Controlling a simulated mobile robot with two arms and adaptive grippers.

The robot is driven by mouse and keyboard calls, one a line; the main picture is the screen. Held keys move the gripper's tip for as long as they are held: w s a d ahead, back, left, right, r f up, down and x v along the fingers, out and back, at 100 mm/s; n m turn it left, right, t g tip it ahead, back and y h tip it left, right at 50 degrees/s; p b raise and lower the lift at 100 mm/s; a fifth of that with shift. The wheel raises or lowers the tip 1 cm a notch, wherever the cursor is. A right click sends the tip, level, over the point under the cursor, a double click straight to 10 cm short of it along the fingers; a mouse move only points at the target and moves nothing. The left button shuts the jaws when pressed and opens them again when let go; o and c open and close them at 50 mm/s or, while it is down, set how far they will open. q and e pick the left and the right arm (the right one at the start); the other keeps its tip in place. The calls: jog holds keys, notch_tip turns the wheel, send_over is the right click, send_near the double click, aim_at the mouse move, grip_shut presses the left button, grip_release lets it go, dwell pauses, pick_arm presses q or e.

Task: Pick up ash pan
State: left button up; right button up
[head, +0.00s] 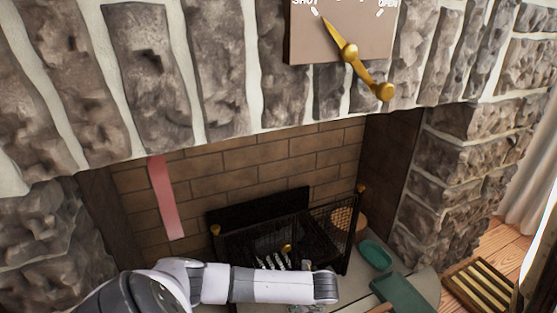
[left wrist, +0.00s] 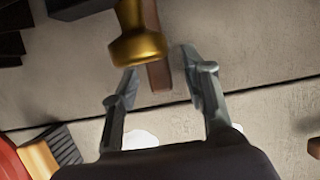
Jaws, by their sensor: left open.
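I cannot clearly make out an ash pan; the area below the fire grate (head: 265,240) is partly hidden behind my left arm. In the left wrist view, a brass knob (left wrist: 140,42) and a narrow brown bar (left wrist: 156,72) show close to the fingertips of my left gripper (left wrist: 158,64). The gripper is open, its two fingers apart over a pale stone surface (left wrist: 255,65). I cannot tell whether either finger touches the bar. In the head view my left forearm crosses in front of the grate. My right gripper is in neither view.
Stone pillars frame the brick fireplace (head: 225,175). A mesh screen (head: 335,228) stands at the grate's right. Two green objects (head: 376,255) (head: 402,296) lie on the hearth to the right. A slatted floor piece (head: 485,288) is farther right. A brass lever (head: 352,58) is above.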

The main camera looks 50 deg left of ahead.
pick_arm(q)
jog(key=shift+f, duration=0.1)
jog(key=shift+c, duration=0.2)
grip_shut()
dwell(0.4)
jog(key=shift+a, duration=0.1)
dwell(0.4)
